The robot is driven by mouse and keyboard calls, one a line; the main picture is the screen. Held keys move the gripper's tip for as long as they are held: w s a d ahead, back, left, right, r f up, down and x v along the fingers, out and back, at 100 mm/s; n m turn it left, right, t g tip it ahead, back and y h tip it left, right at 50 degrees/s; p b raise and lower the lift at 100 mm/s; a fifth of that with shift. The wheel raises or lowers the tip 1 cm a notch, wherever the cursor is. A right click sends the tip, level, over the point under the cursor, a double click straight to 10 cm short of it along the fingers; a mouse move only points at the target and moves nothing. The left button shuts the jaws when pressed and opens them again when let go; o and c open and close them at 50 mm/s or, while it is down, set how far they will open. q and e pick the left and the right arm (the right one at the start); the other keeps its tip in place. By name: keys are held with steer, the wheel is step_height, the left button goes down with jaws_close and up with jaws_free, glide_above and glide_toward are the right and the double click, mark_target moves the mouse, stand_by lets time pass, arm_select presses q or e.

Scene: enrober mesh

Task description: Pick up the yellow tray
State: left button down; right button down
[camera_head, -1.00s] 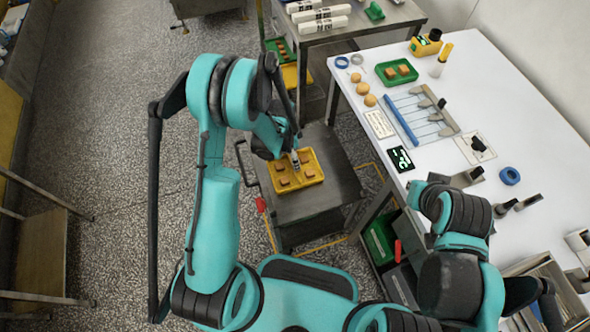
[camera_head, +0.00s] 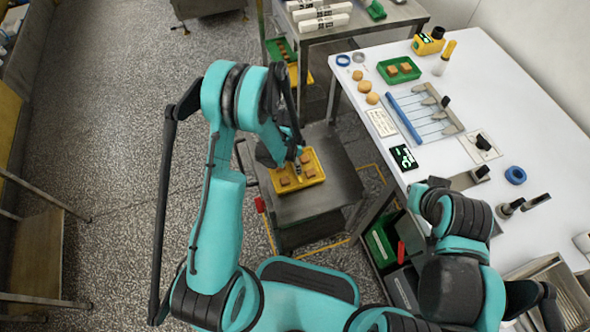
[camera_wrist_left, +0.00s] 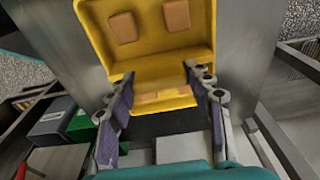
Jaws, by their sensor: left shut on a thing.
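The yellow tray (camera_head: 316,182) with small brown blocks in it lies on the grey cart below the white table. In the left wrist view the tray (camera_wrist_left: 150,58) fills the upper middle, with two blocks in the far part. More brown shows between the fingers. My left gripper (camera_head: 297,165) is over the tray's middle in the head view. In the wrist view my left gripper (camera_wrist_left: 160,76) has its two fingers on either side of a yellow part of the tray and is shut on it. The grip contact is partly hidden. My right arm is folded at the right; its gripper does not show.
The grey cart (camera_head: 345,190) has bare top to the right of the tray. The white table (camera_head: 450,100) stands close on the right, with a green tray (camera_head: 398,70) and tools on it. A metal table (camera_head: 350,25) stands behind the cart. Floor is open at left.

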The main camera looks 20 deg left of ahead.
arm_select(q)
steer(key=shift+r, duration=0.1)
step_height(320, 180, up, 5)
steer(key=shift+f+p, duration=0.2)
steer(key=shift+p, duration=0.95)
steer(key=s+d+r+p, duration=0.2)
steer(key=d+r, duration=0.4)
steer(key=d, duration=0.5)
steer(key=shift+s+d+p, duration=0.2)
steer(key=shift+s+p, duration=0.15)
steer(key=shift+p, duration=0.15)
steer(key=shift+r, duration=0.15)
